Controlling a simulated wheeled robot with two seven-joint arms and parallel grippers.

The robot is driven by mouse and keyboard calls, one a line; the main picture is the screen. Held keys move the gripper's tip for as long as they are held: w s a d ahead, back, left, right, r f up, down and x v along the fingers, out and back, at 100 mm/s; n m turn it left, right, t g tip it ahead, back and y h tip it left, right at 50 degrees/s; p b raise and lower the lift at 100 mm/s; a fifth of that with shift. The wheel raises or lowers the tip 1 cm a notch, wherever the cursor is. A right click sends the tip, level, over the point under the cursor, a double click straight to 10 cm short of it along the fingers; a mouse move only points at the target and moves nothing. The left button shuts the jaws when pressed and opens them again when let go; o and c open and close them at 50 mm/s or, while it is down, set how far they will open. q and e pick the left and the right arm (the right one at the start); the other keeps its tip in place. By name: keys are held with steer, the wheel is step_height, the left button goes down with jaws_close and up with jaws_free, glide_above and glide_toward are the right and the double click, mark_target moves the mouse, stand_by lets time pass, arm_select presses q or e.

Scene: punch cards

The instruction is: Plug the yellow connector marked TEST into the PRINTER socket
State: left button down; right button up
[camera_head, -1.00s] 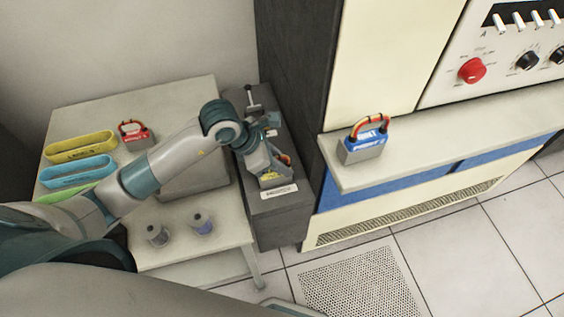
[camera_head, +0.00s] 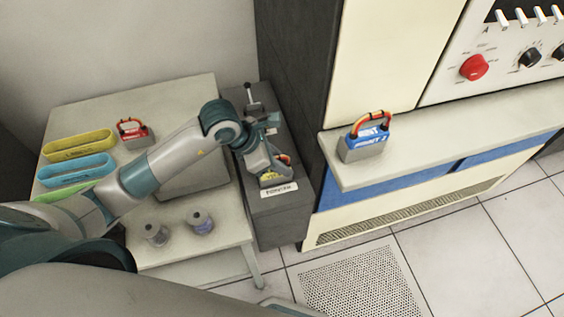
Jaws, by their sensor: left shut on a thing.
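The yellow connector (camera_head: 268,179) is in my left gripper (camera_head: 266,170), low on the dark grey unit at the centre. A bit of its orange and red cable loop shows beside the gripper. The connector is at the unit's top, just behind a white label (camera_head: 280,189) whose print is too small to read surely. The gripper covers most of the connector and any socket under it, so I cannot tell whether it is seated. My right gripper is not in view.
A red connector (camera_head: 133,133) and yellow (camera_head: 78,145) and blue (camera_head: 77,170) trays are on the side table (camera_head: 175,95). Two small spools (camera_head: 201,222) stand at its front. A blue connector (camera_head: 364,145) stands on the console ledge (camera_head: 450,145) at right. A small lever (camera_head: 250,98) rises from the grey unit's back.

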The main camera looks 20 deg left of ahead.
arm_select(q)
steer(key=shift+f+b, duration=0.25)
steer(key=shift+b, duration=0.15)
stand_by(0.5)
steer(key=shift+f, duration=0.15)
steer(key=shift+a+f+b, duration=0.2)
steer(key=shift+f+b, duration=0.1)
steer(key=shift+b, duration=0.1)
